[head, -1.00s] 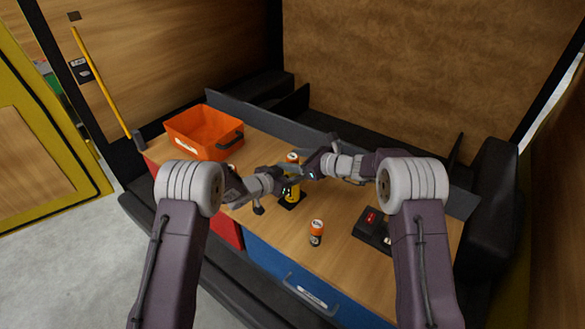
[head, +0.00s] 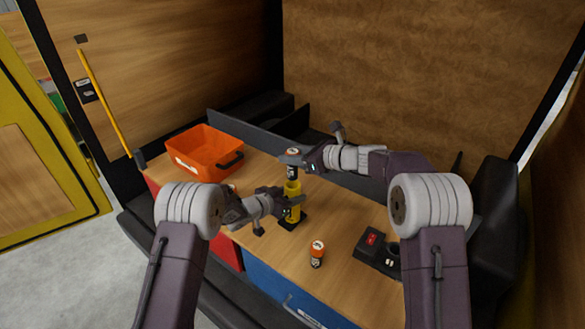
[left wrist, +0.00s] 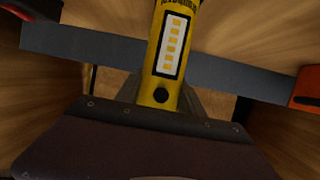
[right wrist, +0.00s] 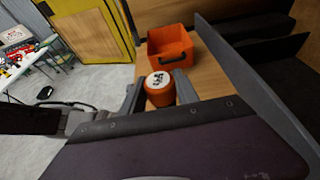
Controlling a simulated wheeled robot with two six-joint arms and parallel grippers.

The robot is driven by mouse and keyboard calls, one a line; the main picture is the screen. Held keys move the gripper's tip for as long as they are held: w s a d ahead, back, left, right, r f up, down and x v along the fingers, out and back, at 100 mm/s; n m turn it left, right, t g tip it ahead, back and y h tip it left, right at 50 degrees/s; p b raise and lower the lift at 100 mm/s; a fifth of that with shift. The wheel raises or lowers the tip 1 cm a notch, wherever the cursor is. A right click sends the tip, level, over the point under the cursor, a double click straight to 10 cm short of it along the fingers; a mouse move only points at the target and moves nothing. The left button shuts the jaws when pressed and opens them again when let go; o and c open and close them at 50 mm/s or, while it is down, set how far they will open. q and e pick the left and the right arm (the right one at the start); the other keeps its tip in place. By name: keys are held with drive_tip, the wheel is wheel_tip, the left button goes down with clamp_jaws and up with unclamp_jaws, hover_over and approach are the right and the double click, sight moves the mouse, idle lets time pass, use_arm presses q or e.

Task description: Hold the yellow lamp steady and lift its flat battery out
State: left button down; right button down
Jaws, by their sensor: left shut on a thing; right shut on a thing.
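The yellow lamp (head: 293,188) stands upright on a small black base (head: 292,221) on the bench. My left gripper (head: 294,206) is shut around its body. In the left wrist view the lamp (left wrist: 172,45) shows its light panel and a black button between my fingers. My right gripper (head: 292,161) is shut on the battery (head: 292,171), directly above the lamp. Its dark body shows above the lamp's top; I cannot tell whether its lower end is fully clear. In the right wrist view the battery (right wrist: 160,92) has an orange top with a white label.
Another orange-topped battery (head: 317,260) stands on the bench in front of the lamp. A black charger (head: 366,256) with a red light lies to the right. An orange bin (head: 185,167) stands at the back left. A low dark rail runs behind the bench.

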drive_tip(key=shift+r, duration=0.2)
use_arm(q)
drive_tip(key=c, duration=0.6)
unclamp_jaws()
drive_tip(key=shift+c, duration=0.2)
